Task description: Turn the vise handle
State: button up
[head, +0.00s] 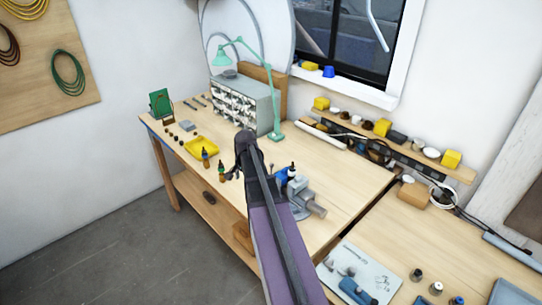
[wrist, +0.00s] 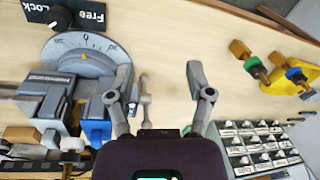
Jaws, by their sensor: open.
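The grey vise (head: 303,196) stands on the bench, just right of my gripper (head: 232,173) in the head view; my arm covers part of it. In the wrist view the vise (wrist: 62,100) is at the left, with a round scale plate and a blue piece (wrist: 97,131) beside its jaws. A thin upright rod with a rounded end, apparently the vise handle (wrist: 145,98), shows close beside the left finger, on the inner side. My gripper (wrist: 160,72) is open, its fingers wide apart with bare bench between the tips. I cannot tell whether the finger touches the rod.
A Free/Lock knob plate (wrist: 65,18) lies above the scale. A drawer cabinet (head: 243,104) and green lamp (head: 276,135) stand behind.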

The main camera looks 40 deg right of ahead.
aim_at(272, 164)
jog(key=d+r+m+p, duration=0.5)
jog(key=d+r+p, duration=0.3)
jog(key=d, duration=0.7)
jog(key=shift+w+d+r+m+t, duration=0.3)
jog(key=shift+w+r+m+t, duration=0.15)
jog(key=shift+r, duration=0.4)
jog(key=shift+f, duration=0.2)
jog(key=b+x, duration=1.3)
jog(key=shift+d+f+b, duration=0.15)
jog(key=shift+f+b, duration=0.1)
jog(key=shift+b, duration=0.05)
jog(key=shift+c, duration=0.2)
jog(key=shift+s, duration=0.1)
grip_shut()
